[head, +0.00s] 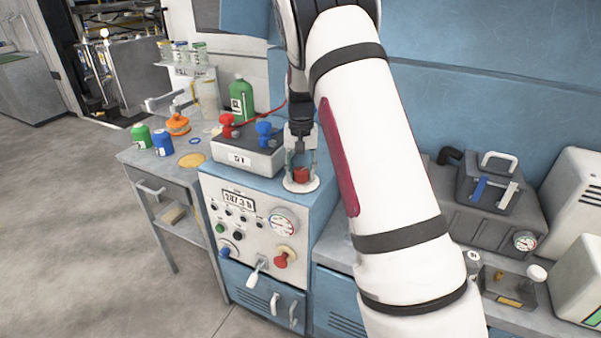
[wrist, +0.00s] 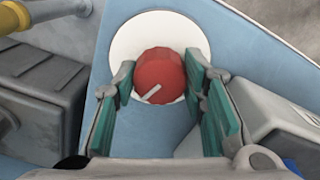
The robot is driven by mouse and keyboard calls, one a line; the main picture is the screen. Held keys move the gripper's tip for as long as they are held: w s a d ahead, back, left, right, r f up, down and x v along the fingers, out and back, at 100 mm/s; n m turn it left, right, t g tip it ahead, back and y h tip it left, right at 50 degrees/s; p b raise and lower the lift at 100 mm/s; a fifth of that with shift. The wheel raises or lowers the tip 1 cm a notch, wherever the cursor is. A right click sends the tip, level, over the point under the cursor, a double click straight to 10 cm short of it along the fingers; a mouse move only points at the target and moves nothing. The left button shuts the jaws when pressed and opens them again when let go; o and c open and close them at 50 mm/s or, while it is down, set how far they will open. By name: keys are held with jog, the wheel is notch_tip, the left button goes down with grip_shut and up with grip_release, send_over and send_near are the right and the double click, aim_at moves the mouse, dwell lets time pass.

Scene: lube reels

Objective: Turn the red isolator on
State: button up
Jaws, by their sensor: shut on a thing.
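The red isolator is a ridged red knob (wrist: 160,76) on a round white plate (wrist: 138,34). A white pointer line on the knob's face points to the lower left in the wrist view. In the head view the knob (head: 301,175) sits on the blue top of the control cabinet, at its right rear. My gripper (wrist: 162,84) is above it, pointing down, with one green-padded finger on each side of the knob. The fingers are closed on the knob's sides. No on or off marking is legible on the plate.
A grey box (head: 243,153) with red and blue fittings stands left of the knob. The cabinet front (head: 240,222) carries a display, gauge, buttons and a red knob. A dark grey unit (head: 490,205) stands to the right, beyond my arm.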

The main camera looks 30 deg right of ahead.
aim_at(301, 170)
jog(key=shift+m, duration=2.3)
jog(key=o, duration=1.2)
jog(key=shift+c, duration=0.2)
jog(key=shift+r, duration=0.1)
notch_tip(301, 170, up, 12)
